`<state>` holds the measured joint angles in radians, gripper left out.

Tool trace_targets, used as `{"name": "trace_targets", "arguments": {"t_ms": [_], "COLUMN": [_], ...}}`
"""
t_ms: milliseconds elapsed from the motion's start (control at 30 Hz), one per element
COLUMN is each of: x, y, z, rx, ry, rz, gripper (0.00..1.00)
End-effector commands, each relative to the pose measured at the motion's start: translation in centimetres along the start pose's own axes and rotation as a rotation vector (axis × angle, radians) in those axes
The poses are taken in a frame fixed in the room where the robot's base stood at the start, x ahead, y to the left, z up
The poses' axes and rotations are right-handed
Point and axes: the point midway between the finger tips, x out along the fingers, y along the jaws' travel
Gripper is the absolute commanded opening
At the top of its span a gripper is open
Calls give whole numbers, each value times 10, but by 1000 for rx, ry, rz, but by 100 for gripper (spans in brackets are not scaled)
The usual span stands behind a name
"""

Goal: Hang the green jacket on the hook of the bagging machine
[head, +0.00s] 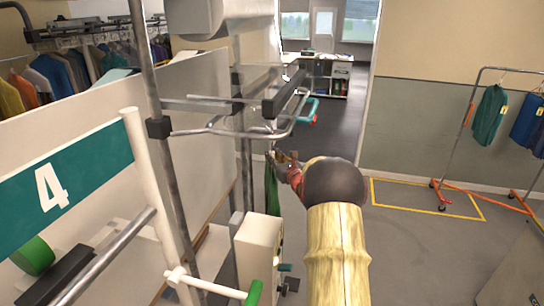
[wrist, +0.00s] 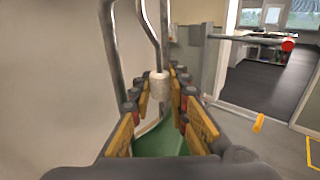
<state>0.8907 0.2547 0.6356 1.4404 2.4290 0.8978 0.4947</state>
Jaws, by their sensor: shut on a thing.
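My gripper (head: 281,162) is in the middle of the head view, just below the bent metal tubes of the bagging machine (head: 225,131). It is shut on a white-sleeved hanger neck (wrist: 158,86), seen between the yellow-padded fingers in the wrist view. The green jacket (head: 271,192) hangs below my gripper as a narrow strip; its green cloth also shows low between the fingers in the wrist view (wrist: 160,142). Metal tubes (wrist: 112,50) rise just beyond the fingertips there. I cannot tell which tube is the hook, or whether the hanger touches it.
A post with a green number 4 sign (head: 68,188) stands at left. A white box (head: 258,250) stands below my gripper. A rail with a teal jacket (head: 488,115) stands at right, beside a yellow floor marking (head: 410,207). Clothes crowd a rack (head: 75,45) behind a partition. Floor at right is partly clear.

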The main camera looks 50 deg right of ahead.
Motion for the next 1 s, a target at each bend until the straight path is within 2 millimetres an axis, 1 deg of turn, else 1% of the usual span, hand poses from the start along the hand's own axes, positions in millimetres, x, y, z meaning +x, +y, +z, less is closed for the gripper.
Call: {"name": "trace_targets", "arguments": {"t_ms": [33, 67, 100, 467, 667, 700, 833, 933, 1000], "x": [0, 0, 0, 0, 0, 0, -4, -14, -25], "y": [0, 0, 0, 0, 0, 0, 0, 0, -1], "z": [4, 4, 4, 2, 1, -3, -2, -1, 0], "rx": [-2, -2, -2, -1, 0, 2, 1, 0, 0], "ry": [-6, -6, -6, -2, -1, 5, 4, 3, 2], "rz": [0, 0, 0, 0, 0, 0, -1, -1, -1], "gripper": [0, 0, 17, 37, 38, 38, 38, 38, 38]}}
